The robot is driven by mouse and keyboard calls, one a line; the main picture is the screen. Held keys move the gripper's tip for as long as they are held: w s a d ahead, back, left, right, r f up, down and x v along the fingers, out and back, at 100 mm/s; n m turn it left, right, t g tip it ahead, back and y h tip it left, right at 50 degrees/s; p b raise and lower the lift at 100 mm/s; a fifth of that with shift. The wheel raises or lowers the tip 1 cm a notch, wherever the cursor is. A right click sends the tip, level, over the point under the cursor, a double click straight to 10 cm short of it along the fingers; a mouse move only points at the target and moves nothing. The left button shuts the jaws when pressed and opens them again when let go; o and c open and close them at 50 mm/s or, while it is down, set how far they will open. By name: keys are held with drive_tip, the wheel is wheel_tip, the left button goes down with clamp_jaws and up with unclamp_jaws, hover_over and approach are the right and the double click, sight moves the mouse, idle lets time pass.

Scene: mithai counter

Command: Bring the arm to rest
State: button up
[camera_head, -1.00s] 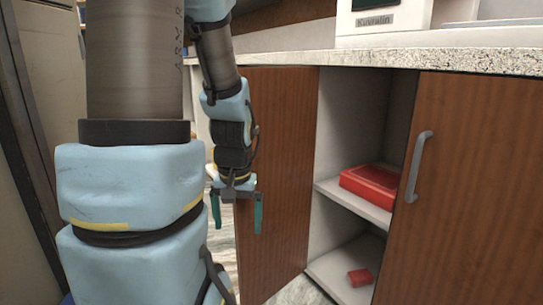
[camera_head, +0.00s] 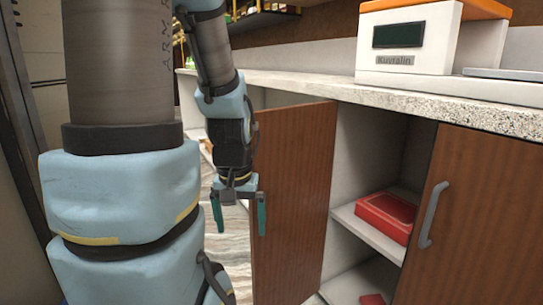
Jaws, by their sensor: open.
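My gripper (camera_head: 238,216) hangs pointing down at the left of the middle. Its two green fingers are spread apart with nothing between them. It is in front of an open brown cabinet door (camera_head: 292,200), and I cannot tell the gap between them. My arm fills the left of the view, with its upper links close to the camera.
The open cabinet holds a red box (camera_head: 387,216) on its shelf (camera_head: 366,234) and a smaller red item (camera_head: 372,299) below. A closed door with a grey handle (camera_head: 432,215) stands at right. A scale marked Kuvralin (camera_head: 408,38) sits on the speckled counter (camera_head: 330,88).

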wheel_tip(320, 180, up, 30)
drive_tip(key=p, duration=2.8)
drive_tip(key=shift+r+p, duration=0.25)
drive_tip(key=shift+p, duration=0.15)
